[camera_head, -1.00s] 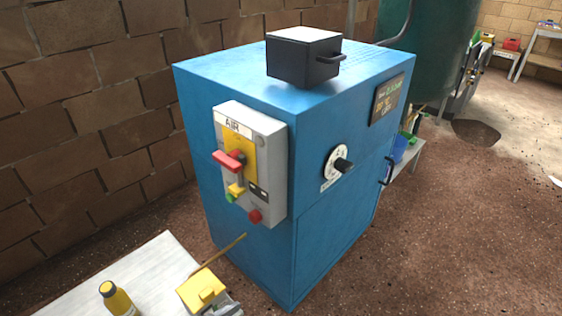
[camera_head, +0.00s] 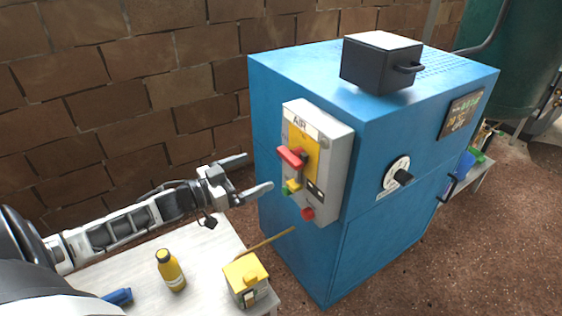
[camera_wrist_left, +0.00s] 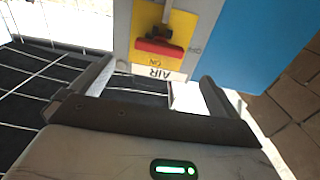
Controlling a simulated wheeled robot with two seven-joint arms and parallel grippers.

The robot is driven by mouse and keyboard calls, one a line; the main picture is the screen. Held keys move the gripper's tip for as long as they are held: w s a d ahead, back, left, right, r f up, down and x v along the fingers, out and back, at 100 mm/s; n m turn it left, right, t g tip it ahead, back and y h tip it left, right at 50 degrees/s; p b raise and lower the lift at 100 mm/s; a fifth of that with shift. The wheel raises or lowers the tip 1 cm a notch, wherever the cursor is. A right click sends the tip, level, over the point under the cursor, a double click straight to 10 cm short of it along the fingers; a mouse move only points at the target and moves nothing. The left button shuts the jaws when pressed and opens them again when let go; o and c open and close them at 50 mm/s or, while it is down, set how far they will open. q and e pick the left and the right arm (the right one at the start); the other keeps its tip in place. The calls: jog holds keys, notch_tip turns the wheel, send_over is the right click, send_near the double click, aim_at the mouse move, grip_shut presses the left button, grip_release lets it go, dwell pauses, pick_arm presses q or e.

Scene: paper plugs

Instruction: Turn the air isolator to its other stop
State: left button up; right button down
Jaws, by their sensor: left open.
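The air isolator is a red handle (camera_head: 291,157) on a yellow plate (camera_head: 306,146), fixed to a grey box (camera_head: 333,165) labelled AIR on the blue cabinet's side. In the left wrist view the red handle (camera_wrist_left: 158,47) shows upside down, lying across the plate near the word ON. My left gripper (camera_head: 258,172) is open and empty, just left of the box, its fingers pointing toward it and apart from the handle. In the left wrist view its fingers (camera_wrist_left: 157,72) are spread, with the AIR label between them. My right gripper is not in view.
Below the handle are a yellow tab, a green button and a red button (camera_head: 307,213). A black box (camera_head: 381,62) stands on the cabinet (camera_head: 440,95). A white table (camera_head: 205,270) below my left arm holds a yellow bottle (camera_head: 171,270) and a yellow-topped box (camera_head: 246,281). A brick wall is behind.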

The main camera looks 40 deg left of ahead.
aim_at(285, 160)
pick_arm(q)
jog(key=x, duration=0.9)
jog(key=shift+c, duration=0.3)
jog(key=c, duration=0.8)
